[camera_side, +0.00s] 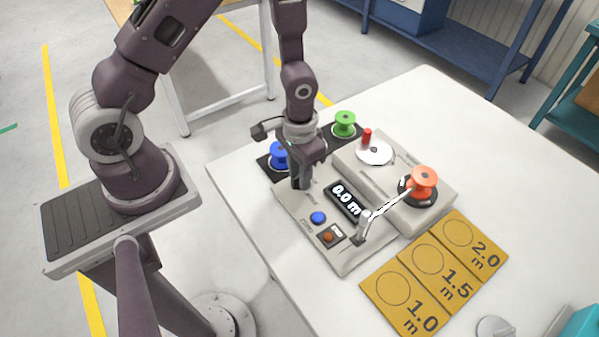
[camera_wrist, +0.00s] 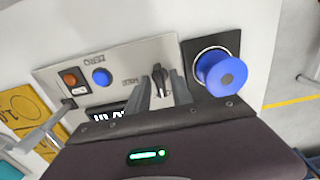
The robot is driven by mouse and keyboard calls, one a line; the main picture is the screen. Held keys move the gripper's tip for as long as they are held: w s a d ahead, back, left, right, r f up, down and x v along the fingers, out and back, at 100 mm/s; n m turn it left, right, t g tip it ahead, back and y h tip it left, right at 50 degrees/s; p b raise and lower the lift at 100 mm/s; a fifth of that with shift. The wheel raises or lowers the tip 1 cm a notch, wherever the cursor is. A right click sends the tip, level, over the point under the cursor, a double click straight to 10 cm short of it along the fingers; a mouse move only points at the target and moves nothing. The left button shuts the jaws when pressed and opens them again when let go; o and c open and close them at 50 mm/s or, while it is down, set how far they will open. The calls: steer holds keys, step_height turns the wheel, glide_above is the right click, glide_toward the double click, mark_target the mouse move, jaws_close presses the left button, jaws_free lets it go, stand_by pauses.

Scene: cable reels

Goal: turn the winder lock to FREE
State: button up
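The winder lock is a small black lever knob (camera_wrist: 158,78) on the grey control panel (camera_wrist: 130,65), seen in the wrist view beside partly hidden lettering. I cannot read which setting it points to. My gripper (camera_wrist: 162,88) has its two grey fingers apart, one on each side of the knob, with visible gaps to it. In the side view my gripper (camera_side: 299,184) is low over the panel's back left part, and it hides the knob there.
A blue reel (camera_side: 279,156) stands close beside my gripper, and a green reel (camera_side: 344,123) behind. The winder has a red-handled crank (camera_side: 367,136) and an orange reel (camera_side: 423,180) with white cable. The display (camera_side: 346,199) reads 0.0 m. Yellow length cards (camera_side: 437,272) lie in front.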

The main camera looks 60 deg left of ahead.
jaws_close()
steer(key=m, duration=1.3)
steer(key=shift+m, duration=0.4)
steer(key=m, duration=0.4)
steer(key=shift+m, duration=0.3)
steer(key=shift+o, duration=0.9)
jaws_free()
steer(key=shift+r, duration=0.1)
step_height(320, 180, up, 7)
steer(key=shift+f, duration=0.1)
